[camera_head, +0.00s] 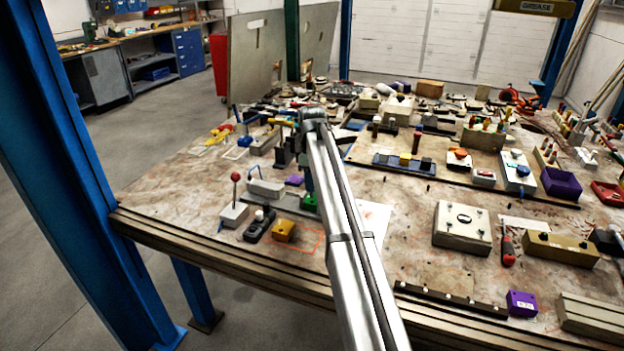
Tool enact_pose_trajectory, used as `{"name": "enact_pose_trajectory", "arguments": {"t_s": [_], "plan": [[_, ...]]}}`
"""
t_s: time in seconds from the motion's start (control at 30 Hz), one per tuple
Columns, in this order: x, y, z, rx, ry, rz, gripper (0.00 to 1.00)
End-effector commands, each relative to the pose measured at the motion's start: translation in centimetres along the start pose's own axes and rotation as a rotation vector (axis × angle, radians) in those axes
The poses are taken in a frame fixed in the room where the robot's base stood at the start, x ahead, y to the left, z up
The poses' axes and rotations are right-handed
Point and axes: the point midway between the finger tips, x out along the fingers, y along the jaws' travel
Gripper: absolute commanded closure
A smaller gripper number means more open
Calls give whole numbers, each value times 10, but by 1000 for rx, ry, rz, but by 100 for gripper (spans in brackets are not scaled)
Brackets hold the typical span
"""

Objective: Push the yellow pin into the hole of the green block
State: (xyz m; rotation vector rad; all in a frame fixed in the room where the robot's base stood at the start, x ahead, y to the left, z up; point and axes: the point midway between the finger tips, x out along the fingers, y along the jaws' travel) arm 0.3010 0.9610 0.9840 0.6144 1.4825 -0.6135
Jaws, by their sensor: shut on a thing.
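The green block (309,203) sits on the table just left of my arm's long silver link, partly hidden by it. My gripper (308,187) points down right above the green block, small and partly covered by the arm. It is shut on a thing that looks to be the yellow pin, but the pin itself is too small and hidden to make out. The hole in the block cannot be seen, and I cannot tell whether the pin touches it or is in it.
A yellow block (283,231), a grey box with a red-knobbed lever (234,213) and a grey handled block (266,188) stand close by on the left. A purple block (294,180) lies behind. The table (400,220) is crowded farther back and right.

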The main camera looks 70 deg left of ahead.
Motion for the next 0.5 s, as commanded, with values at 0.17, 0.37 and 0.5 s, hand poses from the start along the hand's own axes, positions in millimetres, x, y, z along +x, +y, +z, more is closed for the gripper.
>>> {"name": "enact_pose_trajectory", "arguments": {"t_s": [0.17,0.37,0.5], "plan": [[6,0,0,0,0,0,100],[11,0,0,0,0,-1,100],[15,0,0,0,0,-1,100]]}}
